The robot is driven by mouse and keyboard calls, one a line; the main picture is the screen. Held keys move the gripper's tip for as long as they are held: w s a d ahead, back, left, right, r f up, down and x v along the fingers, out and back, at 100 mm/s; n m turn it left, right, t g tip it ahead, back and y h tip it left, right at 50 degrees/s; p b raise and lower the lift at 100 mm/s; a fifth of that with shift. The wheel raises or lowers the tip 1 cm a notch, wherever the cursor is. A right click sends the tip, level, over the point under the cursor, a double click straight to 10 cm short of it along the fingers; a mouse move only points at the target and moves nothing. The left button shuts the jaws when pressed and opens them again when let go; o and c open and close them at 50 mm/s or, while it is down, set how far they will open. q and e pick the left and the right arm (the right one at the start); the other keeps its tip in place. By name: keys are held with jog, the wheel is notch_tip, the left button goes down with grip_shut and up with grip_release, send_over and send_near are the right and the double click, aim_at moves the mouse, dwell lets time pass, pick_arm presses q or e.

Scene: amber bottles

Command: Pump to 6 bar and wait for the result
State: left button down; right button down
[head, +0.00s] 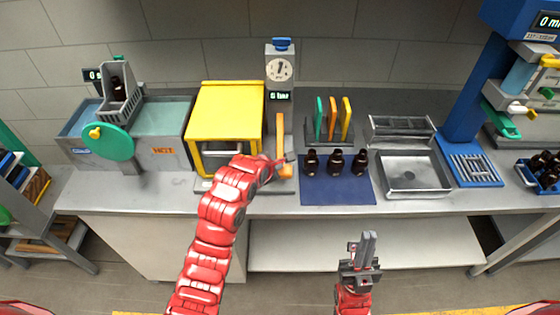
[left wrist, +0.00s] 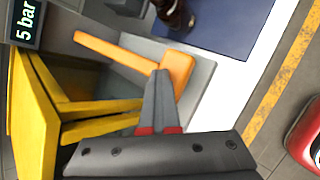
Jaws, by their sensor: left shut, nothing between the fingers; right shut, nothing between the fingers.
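The pump's orange lever (head: 281,128) stands beside the yellow-framed chamber (head: 228,84). The lever's orange bar and end grip also show in the left wrist view (left wrist: 115,52). A round dial gauge (head: 280,68) is on a grey post behind. The pressure display (head: 280,96) is too small to read surely in the head view; in the left wrist view the display (left wrist: 26,20) reads 5 bar. My left gripper (head: 283,161) is shut and empty, its tips at the orange grip; I cannot tell whether they touch. My right gripper (head: 368,238) is shut and empty, in front of the bench.
Several amber bottles (head: 335,162) stand on a blue mat (head: 338,192) right of the lever. A rack with coloured paddles (head: 333,118), a metal sink tray (head: 412,172) and a blue press (head: 465,120) stand further right. A water bath (head: 160,125) is at left.

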pick_arm(q)
jog(key=shift+f, duration=0.55)
dwell(0.7)
jog(key=shift+r+p, duration=0.7)
jog(key=shift+r, duration=2.45)
notch_tip(320, 180, up, 5)
jog(key=shift+p, duration=0.9)
